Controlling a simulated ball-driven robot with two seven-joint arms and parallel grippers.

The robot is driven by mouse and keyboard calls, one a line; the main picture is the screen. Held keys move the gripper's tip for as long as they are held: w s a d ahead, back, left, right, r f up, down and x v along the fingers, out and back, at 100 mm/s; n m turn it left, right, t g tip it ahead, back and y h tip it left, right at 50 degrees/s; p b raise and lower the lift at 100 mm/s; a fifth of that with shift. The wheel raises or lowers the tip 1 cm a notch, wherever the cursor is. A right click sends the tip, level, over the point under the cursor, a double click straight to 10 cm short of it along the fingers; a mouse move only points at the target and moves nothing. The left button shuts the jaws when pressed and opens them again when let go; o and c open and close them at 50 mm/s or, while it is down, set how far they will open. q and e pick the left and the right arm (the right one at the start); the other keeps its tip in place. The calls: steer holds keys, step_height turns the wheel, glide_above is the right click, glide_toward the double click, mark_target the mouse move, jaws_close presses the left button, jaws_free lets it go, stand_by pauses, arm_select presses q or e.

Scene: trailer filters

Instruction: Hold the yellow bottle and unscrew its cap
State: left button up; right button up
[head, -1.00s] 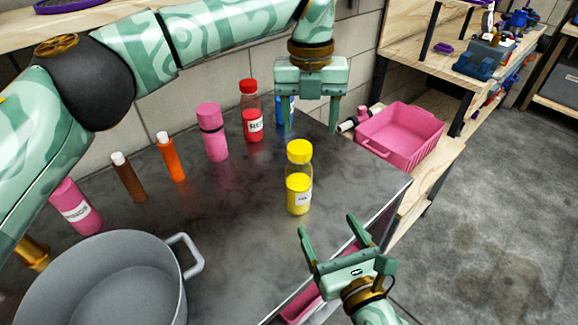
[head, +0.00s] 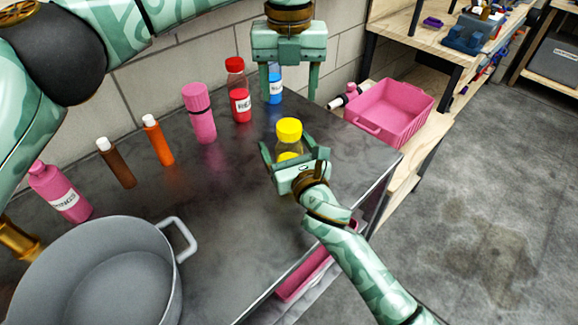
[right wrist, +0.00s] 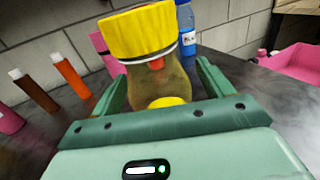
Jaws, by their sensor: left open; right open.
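The yellow bottle (head: 289,149) stands upright on the dark table, with its yellow cap (head: 289,130) on top. In the right wrist view the cap (right wrist: 140,32) and the clear upper body (right wrist: 158,82) show close up. My right gripper (head: 292,149) is open, with one finger on each side of the bottle; whether they touch it I cannot tell. Its palm hides the bottle's lower part. My left gripper (head: 289,92) is open and empty, pointing down behind and above the bottle, in front of the blue bottle (head: 275,85).
A red bottle (head: 238,92), a pink bottle (head: 199,112), orange (head: 157,140) and brown (head: 115,163) bottles and another pink bottle (head: 60,190) line the table's back. A grey pot (head: 85,285) stands front left. A pink crate (head: 395,110) sits at right.

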steer(key=shift+w+a, duration=0.1)
steer(key=shift+w, duration=0.2)
